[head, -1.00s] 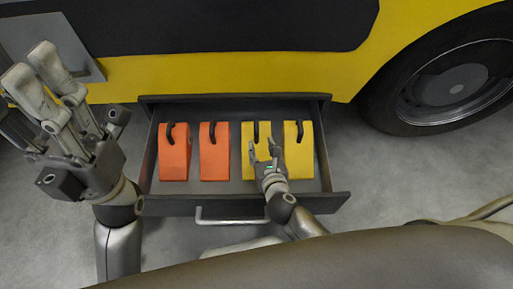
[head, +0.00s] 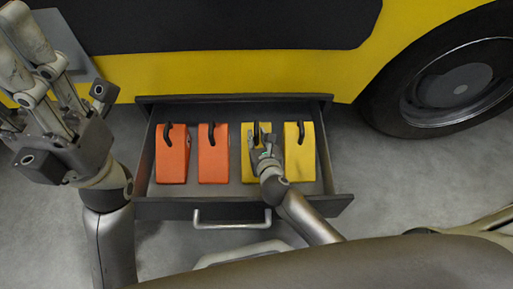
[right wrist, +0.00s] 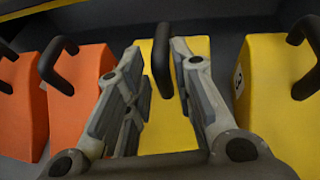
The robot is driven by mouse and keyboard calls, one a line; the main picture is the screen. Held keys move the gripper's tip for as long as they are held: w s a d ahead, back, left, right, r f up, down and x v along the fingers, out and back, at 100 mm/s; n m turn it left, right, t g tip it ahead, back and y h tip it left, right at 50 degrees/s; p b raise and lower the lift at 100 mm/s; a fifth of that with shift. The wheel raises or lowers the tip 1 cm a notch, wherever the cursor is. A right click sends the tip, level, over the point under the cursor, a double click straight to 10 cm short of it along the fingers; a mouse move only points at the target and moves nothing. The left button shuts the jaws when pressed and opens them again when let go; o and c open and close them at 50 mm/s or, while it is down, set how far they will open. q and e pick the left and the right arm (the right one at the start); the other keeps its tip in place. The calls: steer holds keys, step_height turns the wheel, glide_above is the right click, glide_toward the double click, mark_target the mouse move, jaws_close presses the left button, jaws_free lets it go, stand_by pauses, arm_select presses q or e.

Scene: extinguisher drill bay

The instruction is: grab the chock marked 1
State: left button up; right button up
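Four wedge chocks with black loop handles lie in a row in an open drawer: a far-left orange chock (head: 172,160), a second orange chock (head: 213,160), a left yellow chock (head: 250,165) and a right yellow chock (head: 300,160). My right gripper (head: 265,142) is over the left yellow chock. In the right wrist view its open fingers (right wrist: 157,55) stand either side of that chock's handle (right wrist: 162,62), with gaps showing. A small label shows on the right yellow chock's side, but I cannot read it surely. My left gripper (head: 20,50) is open and empty at the left, partly cut off.
The dark drawer (head: 170,208) has a pale bar handle (head: 232,224) on its front. It juts out below a yellow vehicle side (head: 230,75). A large wheel (head: 450,85) stands at the right. Grey floor is bare right of the drawer.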

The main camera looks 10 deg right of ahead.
jaws_close()
steer(key=shift+r, duration=0.1)
steer(key=shift+r, duration=0.15)
